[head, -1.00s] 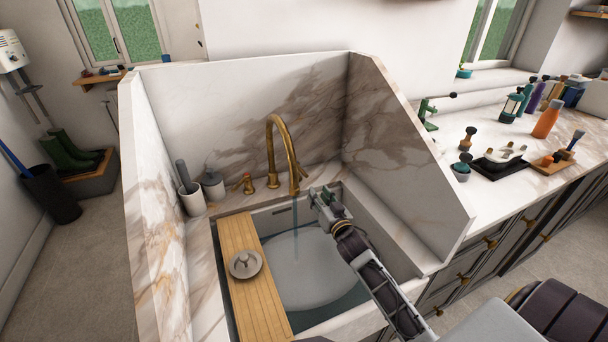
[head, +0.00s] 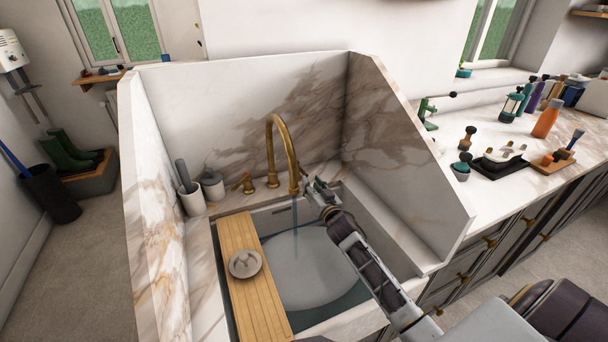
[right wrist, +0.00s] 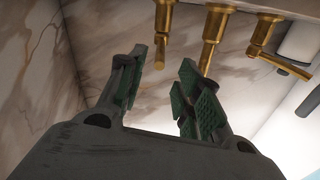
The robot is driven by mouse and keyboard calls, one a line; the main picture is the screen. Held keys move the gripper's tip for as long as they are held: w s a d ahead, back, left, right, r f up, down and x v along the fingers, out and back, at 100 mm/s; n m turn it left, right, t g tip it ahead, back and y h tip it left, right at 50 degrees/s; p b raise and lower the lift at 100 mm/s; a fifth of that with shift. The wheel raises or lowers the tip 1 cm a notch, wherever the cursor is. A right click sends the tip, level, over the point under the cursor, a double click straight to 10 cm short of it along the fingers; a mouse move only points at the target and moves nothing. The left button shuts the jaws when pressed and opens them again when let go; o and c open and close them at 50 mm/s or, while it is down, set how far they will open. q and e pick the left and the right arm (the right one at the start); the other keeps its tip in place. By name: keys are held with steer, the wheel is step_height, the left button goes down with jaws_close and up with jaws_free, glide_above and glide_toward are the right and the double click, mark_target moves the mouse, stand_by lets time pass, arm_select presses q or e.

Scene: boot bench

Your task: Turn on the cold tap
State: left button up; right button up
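A brass spout (head: 281,134) arches over the sink, with a thin stream of water falling from its mouth. A brass tap handle with a reddish spot (head: 245,183) stands left of it. No other tap handle shows clearly in the head view; my gripper and the spout cover the right side. My right gripper (head: 311,186) is just right of the spout's mouth. In the right wrist view its green-padded fingers (right wrist: 164,62) are apart and empty. Several brass fittings hang along that view's top; a brass piece (right wrist: 163,18) is just beyond the fingertips, contact unclear. My left gripper is not in view.
Marble splash walls (head: 406,160) close in the sink at back and sides. A wooden board (head: 238,262) with a grey round item (head: 245,264) spans the basin's left. A white pot (head: 191,199) and a grey pot (head: 213,186) stand left of the taps.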

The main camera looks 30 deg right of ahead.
mark_target(304, 173)
steer(key=shift+w+d, duration=0.15)
steer(key=shift+w, duration=1.8)
steer(key=shift+w+d, duration=0.15)
steer(key=shift+w, duration=1.8)
jaws_close()
